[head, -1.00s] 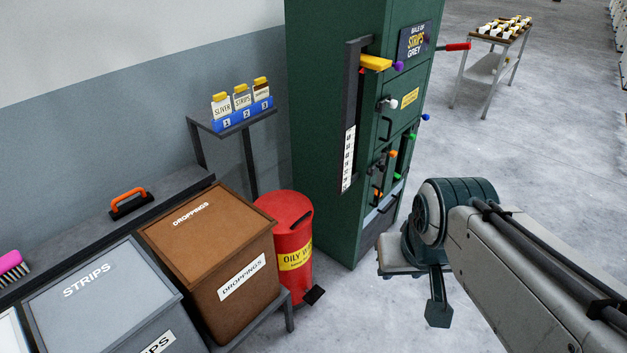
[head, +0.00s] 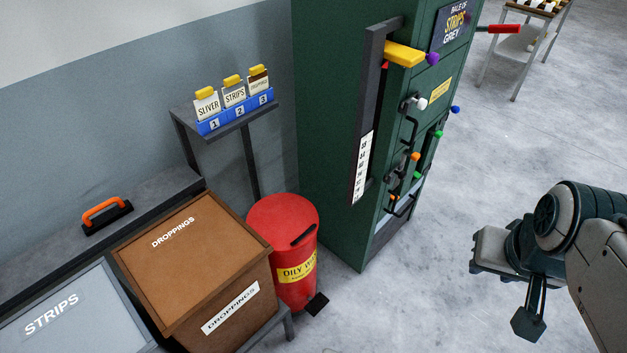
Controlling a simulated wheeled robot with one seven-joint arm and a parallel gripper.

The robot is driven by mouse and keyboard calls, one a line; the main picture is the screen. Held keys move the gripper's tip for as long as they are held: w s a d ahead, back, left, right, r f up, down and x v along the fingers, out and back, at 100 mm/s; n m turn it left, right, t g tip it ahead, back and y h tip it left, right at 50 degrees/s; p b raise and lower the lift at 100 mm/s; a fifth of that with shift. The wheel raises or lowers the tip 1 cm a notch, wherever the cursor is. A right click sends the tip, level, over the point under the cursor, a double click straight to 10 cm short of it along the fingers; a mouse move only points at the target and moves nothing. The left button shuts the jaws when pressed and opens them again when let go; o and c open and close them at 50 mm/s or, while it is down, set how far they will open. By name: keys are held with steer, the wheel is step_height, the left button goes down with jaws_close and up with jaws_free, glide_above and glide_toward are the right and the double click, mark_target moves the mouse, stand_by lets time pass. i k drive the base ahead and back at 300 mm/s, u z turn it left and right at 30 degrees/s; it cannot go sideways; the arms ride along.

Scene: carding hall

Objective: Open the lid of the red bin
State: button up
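The red bin (head: 298,245) stands on the floor between the brown droppings box and the green machine. It is round with a yellow oily waste label. Its red lid (head: 277,217) is down, with a dark handle (head: 303,236) on it. A black pedal (head: 318,304) sticks out at its foot. My gripper (head: 528,322) is at the right, pointing down over the floor, well apart from the bin. Its fingers show edge-on, so I cannot tell whether they are open. I see nothing held there.
The brown droppings box (head: 190,245) stands close at the bin's left, and the green machine (head: 335,130) with its knobs rises at its right. A small shelf (head: 188,124) with labelled cards is behind. The floor (head: 410,310) between bin and gripper is clear.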

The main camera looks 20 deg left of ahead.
mark_target(288, 221)
steer(key=u, duration=0.25)
steer(key=i, duration=0.6)
steer(key=u, duration=1)
steer(key=i, duration=0.35)
steer(key=u, duration=0.35)
